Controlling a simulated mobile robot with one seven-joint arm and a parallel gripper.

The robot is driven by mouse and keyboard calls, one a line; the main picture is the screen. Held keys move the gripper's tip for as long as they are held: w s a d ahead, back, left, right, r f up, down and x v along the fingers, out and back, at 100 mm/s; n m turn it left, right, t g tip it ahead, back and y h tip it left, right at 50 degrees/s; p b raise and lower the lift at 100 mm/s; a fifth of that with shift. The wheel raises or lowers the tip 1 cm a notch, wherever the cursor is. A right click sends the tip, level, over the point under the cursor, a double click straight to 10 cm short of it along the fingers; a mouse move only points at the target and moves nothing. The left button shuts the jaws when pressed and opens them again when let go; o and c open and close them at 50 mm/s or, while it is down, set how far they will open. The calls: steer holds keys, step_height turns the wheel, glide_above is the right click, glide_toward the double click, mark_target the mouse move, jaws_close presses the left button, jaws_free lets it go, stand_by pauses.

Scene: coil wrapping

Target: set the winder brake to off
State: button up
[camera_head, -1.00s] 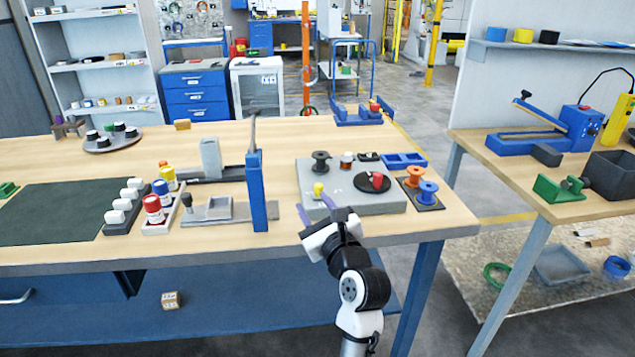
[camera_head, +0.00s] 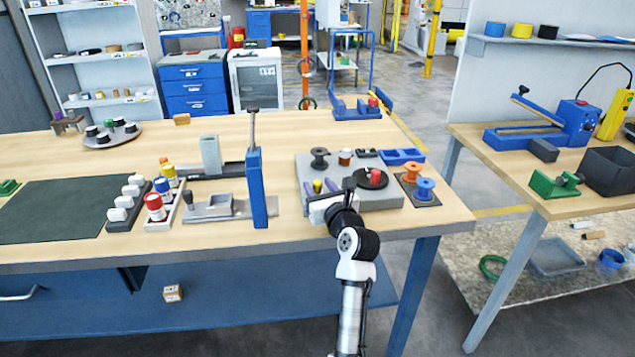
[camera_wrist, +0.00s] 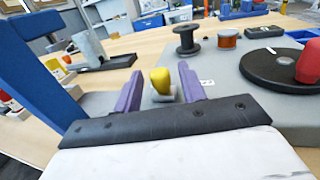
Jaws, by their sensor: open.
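The winder is a grey block (camera_head: 385,200) at the right front of the wooden bench. It carries a black disc with a red knob (camera_head: 374,177), which also shows in the wrist view (camera_wrist: 310,62). A small yellow knob (camera_wrist: 160,84) stands upright at the block's front left, apparently the brake; a small white label lies beside it. My gripper (camera_head: 325,187) is open at that corner. In the wrist view, its two purple fingers (camera_wrist: 158,80) lie left and right of the yellow knob, with a gap on both sides. The knob's base is partly hidden.
A blue upright post (camera_head: 257,188) stands left of the winder. A dark spool (camera_head: 319,158) and a copper-coloured spool (camera_head: 345,157) sit on the block's back. Orange (camera_head: 411,172) and blue spools (camera_head: 425,188) stand at its right. Bench room behind the winder is mostly clear.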

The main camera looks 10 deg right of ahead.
steer(key=shift+x, duration=0.75)
jaws_close()
steer(key=shift+d, duration=0.1)
